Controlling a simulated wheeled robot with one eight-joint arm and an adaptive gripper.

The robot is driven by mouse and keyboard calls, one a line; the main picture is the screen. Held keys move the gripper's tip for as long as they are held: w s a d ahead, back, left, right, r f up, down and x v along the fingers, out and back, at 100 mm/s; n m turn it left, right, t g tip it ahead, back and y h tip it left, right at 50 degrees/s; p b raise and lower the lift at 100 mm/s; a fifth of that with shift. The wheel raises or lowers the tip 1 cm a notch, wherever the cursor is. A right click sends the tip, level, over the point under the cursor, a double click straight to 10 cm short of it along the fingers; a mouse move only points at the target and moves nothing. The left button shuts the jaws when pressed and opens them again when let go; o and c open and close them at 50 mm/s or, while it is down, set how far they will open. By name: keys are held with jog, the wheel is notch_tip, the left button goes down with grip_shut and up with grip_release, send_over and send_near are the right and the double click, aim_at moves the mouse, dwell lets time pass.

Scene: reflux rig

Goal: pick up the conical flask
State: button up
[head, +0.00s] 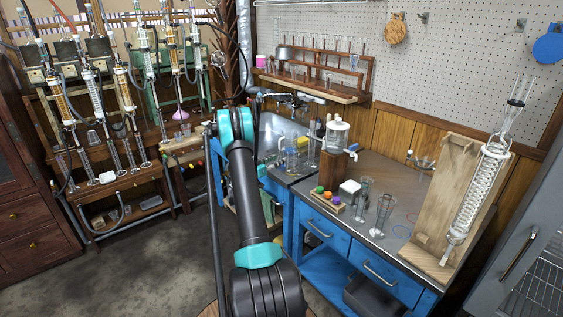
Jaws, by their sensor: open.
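A clear glass vessel (382,214) stands upright on the grey worktop near its front edge. It may be the conical flask, but its shape is too small and transparent to be sure. A taller clear glass vessel (361,200) stands just to its left. A purple, cone-shaped vessel (179,112) shows on the rig at the back left. My arm rises from the bottom middle to a teal joint well left of the worktop glassware.
The wooden stand with a coiled condenser (484,195) is at the worktop's right. A sink (280,132) lies behind. The floor (150,265) at left is clear.

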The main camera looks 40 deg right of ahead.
aim_at(279, 158)
jog(key=d, duration=0.1)
jog(key=w+d, duration=0.1)
jog(key=d, duration=0.1)
jog(key=shift+d, duration=0.25)
jog(key=shift+c, duration=0.4)
jog(key=c, duration=1)
jog(key=shift+r, duration=0.1)
notch_tip(279, 158, up, 25)
